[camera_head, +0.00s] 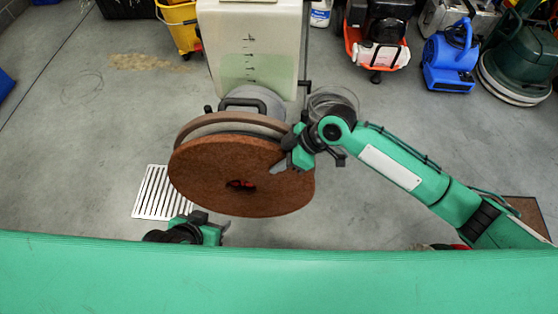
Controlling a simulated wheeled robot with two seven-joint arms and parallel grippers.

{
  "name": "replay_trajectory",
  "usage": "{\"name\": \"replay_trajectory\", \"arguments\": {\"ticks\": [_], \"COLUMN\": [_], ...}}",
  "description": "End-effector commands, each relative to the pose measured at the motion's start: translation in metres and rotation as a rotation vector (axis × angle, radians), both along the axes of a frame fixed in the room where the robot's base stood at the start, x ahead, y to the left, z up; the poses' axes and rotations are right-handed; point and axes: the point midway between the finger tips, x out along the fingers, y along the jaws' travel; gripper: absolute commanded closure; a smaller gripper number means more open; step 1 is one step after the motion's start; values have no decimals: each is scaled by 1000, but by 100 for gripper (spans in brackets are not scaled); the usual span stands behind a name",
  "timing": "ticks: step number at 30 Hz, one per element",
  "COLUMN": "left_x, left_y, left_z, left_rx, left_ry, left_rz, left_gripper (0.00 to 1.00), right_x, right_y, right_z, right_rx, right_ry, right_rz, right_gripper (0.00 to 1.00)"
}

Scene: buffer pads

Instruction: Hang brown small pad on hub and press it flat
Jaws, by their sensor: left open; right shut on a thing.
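The brown small pad (215,175) is a round reddish-brown disc with a small dark and red opening at its centre. It lies over the front of the round machine head (215,125), tilted, with its face toward me. The hub is hidden, apart from what may show through the centre opening. My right gripper (280,163) is shut on the pad's upper right edge. My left gripper (222,226) is open and empty below the pad, apart from it and near the green surface at the bottom.
A translucent tank (248,45) stands behind the head. A floor drain grate (160,192) lies at left. A yellow bucket (181,25), a blue blower (450,60) and a green floor machine (522,60) stand at the back.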

Motion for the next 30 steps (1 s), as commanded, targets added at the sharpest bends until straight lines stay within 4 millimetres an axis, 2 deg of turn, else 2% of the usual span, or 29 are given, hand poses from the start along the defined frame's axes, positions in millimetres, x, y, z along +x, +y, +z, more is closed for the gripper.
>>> {"name": "replay_trajectory", "arguments": {"ticks": [5, 19, 30], "left_x": [0, 0, 0], "left_y": [0, 0, 0], "left_z": [1, 2, 3], "left_rx": [0, 0, 0], "left_ry": [0, 0, 0], "left_rz": [0, 0, 0], "left_gripper": [52, 52, 52], "right_x": [8, 9, 22], "right_y": [0, 0, -1], "right_z": [1, 1, 0], "right_rx": [2, 2, 3], "right_ry": [-1, -1, -4], "right_rz": [-1, -1, -3], "right_gripper": [100, 100, 100]}}
